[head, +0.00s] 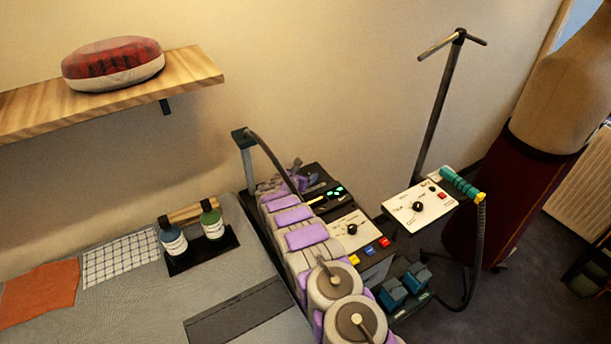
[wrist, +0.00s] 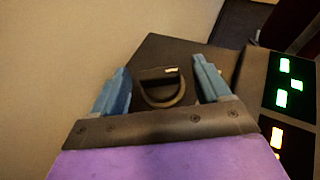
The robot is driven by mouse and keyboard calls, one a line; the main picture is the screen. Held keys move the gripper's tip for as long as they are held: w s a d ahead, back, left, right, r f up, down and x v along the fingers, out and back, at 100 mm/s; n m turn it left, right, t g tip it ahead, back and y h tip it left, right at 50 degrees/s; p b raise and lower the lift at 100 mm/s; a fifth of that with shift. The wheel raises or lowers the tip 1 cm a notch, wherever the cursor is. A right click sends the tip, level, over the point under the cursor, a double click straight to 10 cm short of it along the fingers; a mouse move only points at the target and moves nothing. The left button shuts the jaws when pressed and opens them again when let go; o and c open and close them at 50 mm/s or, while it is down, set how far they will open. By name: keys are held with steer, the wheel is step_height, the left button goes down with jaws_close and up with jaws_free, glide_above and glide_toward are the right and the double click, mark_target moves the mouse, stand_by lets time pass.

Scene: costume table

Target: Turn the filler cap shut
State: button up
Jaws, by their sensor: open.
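The filler cap (wrist: 162,88) shows in the wrist view as a dark round piece with a raised bar across it, on the black top of the machine (wrist: 190,50). A small pale mark sits at its upper right. My gripper (wrist: 160,72) is open, with one blue finger on each side of the cap. I cannot tell whether the fingers touch it. In the head view my gripper (head: 295,172) is over the far end of the machine (head: 318,172), and I cannot make out the cap there.
Green lights (head: 337,191) glow beside my gripper. A white dial panel (head: 349,229) lies to the right. Two bottles (head: 212,222) stand on a black tray at left. A shelf (head: 190,75) juts from the wall above.

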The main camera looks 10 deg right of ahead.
steer(key=shift+w+d, duration=0.1)
steer(key=shift+w, duration=0.05)
steer(key=shift+f, duration=0.1)
steer(key=c, duration=1)
steer(key=shift+d, duration=0.1)
steer(key=shift+c, duration=0.2)
